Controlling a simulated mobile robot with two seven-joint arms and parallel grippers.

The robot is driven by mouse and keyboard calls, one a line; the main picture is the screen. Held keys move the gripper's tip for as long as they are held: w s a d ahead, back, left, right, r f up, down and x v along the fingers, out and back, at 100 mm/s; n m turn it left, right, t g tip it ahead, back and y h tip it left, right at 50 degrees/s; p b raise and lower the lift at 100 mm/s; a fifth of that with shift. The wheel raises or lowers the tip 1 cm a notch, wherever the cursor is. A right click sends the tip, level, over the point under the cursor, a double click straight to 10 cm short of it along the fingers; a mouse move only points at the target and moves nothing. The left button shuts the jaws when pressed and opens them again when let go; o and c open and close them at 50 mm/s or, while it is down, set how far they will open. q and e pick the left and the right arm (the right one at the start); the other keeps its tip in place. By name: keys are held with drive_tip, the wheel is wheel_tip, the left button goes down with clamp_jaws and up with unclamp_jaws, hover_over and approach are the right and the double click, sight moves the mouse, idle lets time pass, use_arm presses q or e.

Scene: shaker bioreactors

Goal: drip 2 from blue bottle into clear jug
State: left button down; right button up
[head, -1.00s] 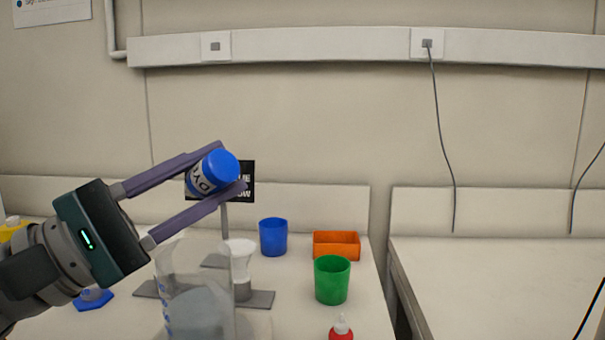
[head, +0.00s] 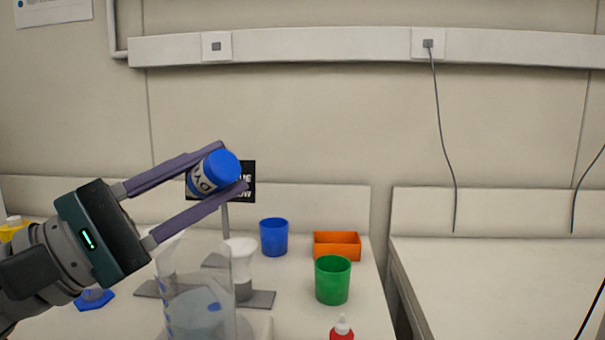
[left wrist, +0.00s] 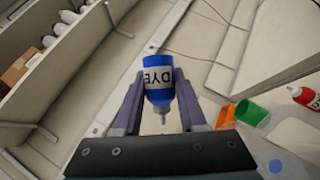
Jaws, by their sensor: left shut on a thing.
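My left gripper (head: 234,167) is shut on the blue bottle (head: 222,165), which has a white label with dark letters reading DYE. It holds the bottle tilted, high above the table. In the left wrist view the bottle (left wrist: 158,82) sits between both fingers, its narrow nozzle pointing toward my palm. The clear jug (head: 188,300) stands upright below and apart from the bottle at the front of the table, with blue marks on its side. A small blue spot shows within its outline. Its lower part is cut off by the frame. My right gripper is not in view.
Behind the jug are a white-topped vessel (head: 241,262) and a dark sign (head: 240,182). A blue cup (head: 273,237), orange tray (head: 337,245), green cup (head: 332,280) and red bottle (head: 342,333) stand to the right. The right-hand table (head: 500,280) is bare.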

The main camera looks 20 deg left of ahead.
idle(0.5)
use_arm(q)
drive_tip(key=m, duration=0.1)
drive_tip(key=m+g, duration=0.1)
drive_tip(key=m, duration=0.1)
drive_tip(key=shift+r, duration=0.35)
drive_tip(key=shift+r+m+g+h, duration=0.15)
drive_tip(key=shift+m+g+h, duration=0.15)
drive_tip(key=shift+m+g, duration=0.4)
drive_tip(key=shift+s+d+f+m+g+b, duration=0.1)
drive_tip(key=shift+d+f+m+g+b, duration=0.1)
drive_tip(key=shift+f+m+b, duration=0.25)
drive_tip(key=shift+d+f+m+g+b, duration=0.15)
drive_tip(key=shift+m+g+b, duration=0.1)
drive_tip(key=shift+m, duration=0.3)
drive_tip(key=shift+s+d+f+m+g+p, duration=0.3)
drive_tip(key=shift+d+m, duration=0.35)
drive_tip(key=shift+d, duration=0.2)
drive_tip(key=shift+s+d+f+m+g+p, duration=0.15)
drive_tip(key=shift+s+d+m+g+p, duration=0.1)
drive_tip(key=shift+d+m, duration=0.55)
drive_tip(key=shift+s+d+f+m+g+p, duration=0.3)
drive_tip(key=shift+d+m, duration=0.25)
drive_tip(key=shift+d, duration=0.4)
